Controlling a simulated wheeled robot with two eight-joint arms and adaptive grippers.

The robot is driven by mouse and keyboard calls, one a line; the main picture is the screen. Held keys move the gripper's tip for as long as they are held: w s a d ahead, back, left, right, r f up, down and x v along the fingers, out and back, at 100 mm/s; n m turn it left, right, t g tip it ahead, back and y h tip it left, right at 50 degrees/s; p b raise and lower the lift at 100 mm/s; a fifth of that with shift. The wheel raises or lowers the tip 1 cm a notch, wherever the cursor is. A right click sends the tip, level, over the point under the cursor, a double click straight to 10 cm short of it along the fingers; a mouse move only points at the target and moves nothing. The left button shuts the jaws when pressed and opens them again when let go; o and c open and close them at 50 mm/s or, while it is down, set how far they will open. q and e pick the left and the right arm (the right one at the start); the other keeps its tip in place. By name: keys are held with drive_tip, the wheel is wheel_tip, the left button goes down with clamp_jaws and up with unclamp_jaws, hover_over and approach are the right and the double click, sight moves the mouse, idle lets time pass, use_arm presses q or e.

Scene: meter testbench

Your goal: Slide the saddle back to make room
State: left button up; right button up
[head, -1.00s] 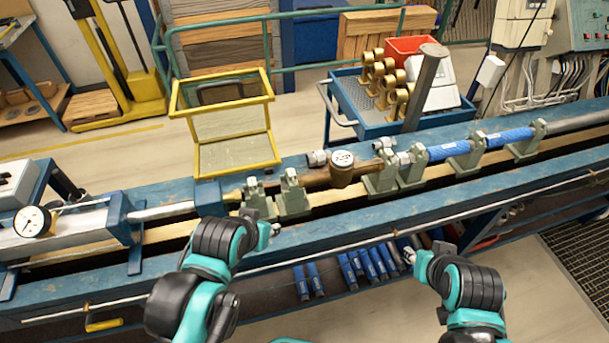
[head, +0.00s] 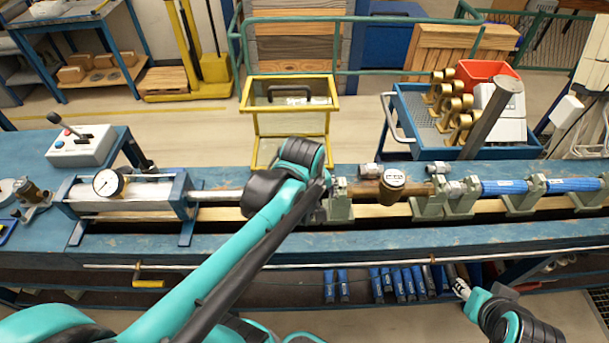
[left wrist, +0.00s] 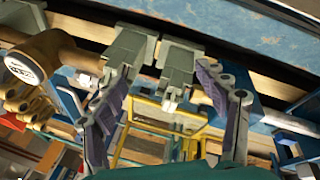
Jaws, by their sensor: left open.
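Two grey-green saddles stand side by side on the bench rails, left of the brass water meter (head: 393,180). The saddle nearer the meter (head: 341,205) shows in the head view; the other is hidden behind my left arm. In the left wrist view, the meter-side saddle (left wrist: 128,52) and the outer saddle (left wrist: 178,66) have a narrow gap between them. My left gripper (left wrist: 165,88) is open, its fingers spread on either side of the saddle pair; contact cannot be told. My right gripper (head: 460,288) is low in front of the bench, apart from the saddles, its jaws too small to read.
A pressure gauge (head: 108,183) and ram stand at the left of the bench. More saddles hold blue pipes (head: 505,187) at the right. A yellow-framed stand (head: 290,107) and a blue trolley (head: 400,105) are behind the bench. Loose fittings (head: 369,170) lie on its back edge.

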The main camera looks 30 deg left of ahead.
use_arm(q)
drive_tip(key=w+a+f+n+g+p, duration=0.1)
drive_tip(key=a+n, duration=0.1)
drive_tip(key=n, duration=0.2)
drive_tip(key=w+a+n+g+p, duration=0.1)
drive_tip(key=w+a+n, duration=0.1)
drive_tip(key=n, duration=0.1)
drive_tip(key=w+a+f+n+g+p, duration=0.1)
drive_tip(key=w+n, duration=0.1)
drive_tip(key=n, duration=0.2)
drive_tip(key=shift+a+f+n+p, duration=0.3)
drive_tip(key=shift+a+p, duration=0.05)
drive_tip(key=shift+a, duration=0.05)
drive_tip(key=shift+w+a+f+n+g, duration=0.1)
drive_tip(key=shift+a+f+n+g, duration=0.15)
drive_tip(key=shift+n+g, duration=0.2)
drive_tip(key=shift+f, duration=0.1)
use_arm(e)
wheel_tip(320, 180, up, 5)
use_arm(q)
drive_tip(key=shift+f+b, duration=0.9)
drive_tip(key=shift+f, duration=3)
use_arm(e)
drive_tip(key=shift+f, duration=0.95)
